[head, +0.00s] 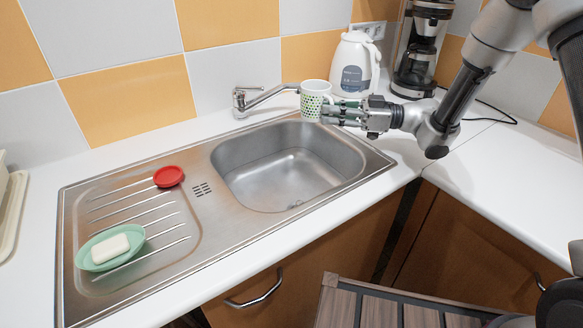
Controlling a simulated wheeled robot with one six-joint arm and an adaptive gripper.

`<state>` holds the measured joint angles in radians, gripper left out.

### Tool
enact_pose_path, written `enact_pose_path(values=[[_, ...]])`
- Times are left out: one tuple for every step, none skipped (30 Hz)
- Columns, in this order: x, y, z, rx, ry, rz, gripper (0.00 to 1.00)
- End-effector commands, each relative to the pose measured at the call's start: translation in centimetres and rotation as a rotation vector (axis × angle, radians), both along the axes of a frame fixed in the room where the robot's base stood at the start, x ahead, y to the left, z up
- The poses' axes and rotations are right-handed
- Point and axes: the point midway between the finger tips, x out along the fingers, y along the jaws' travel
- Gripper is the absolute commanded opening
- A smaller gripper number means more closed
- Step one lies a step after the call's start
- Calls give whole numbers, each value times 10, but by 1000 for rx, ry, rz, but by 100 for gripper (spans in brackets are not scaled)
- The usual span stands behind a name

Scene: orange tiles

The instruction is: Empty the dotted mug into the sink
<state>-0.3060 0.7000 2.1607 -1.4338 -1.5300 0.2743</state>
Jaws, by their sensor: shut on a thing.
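The dotted mug (314,96) is white with green dots and looks upright. It is at the back right of the sink, near the rim of the basin and the end of the faucet spout. My gripper (334,113) reaches in from the right and is shut on the mug's right side. The gripper hides part of the mug, and its contents cannot be seen. The steel sink (262,178) has its basin below and left of the gripper. I cannot tell the mug's exact height above the rim.
The faucet (262,97) stands behind the basin. A white kettle (355,66) and a coffee maker (421,50) stand behind my gripper. A red round object (168,176) and a green dish (89,262) with white soap (110,249) lie on the drainboard. The right counter (500,185) is mostly clear.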

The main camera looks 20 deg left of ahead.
Motion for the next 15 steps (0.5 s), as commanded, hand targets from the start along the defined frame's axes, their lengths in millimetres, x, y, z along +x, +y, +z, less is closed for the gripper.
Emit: enact_pose_path(values=[[-3,1,0,0,-8,14,0],[-4,1,-1,-2,-13,18,0],[-6,1,-2,-5,-25,21,0],[-6,1,-3,-8,-37,22,0],[-7,1,-4,-12,-50,21,0],[-8,2,-5,-18,-71,21,0],[-9,2,-7,-24,-88,21,0],[-10,2,-8,-29,-107,21,0],[-11,3,-10,-37,-135,21,0],[-13,3,-12,-43,-155,21,0],[-14,3,-14,-50,-178,21,0],[-15,4,-17,-54,-191,20,0],[-15,4,-19,-57,-203,20,0],[-16,4,-21,-61,-214,20,0],[-16,4,-24,-66,-230,20,0]])
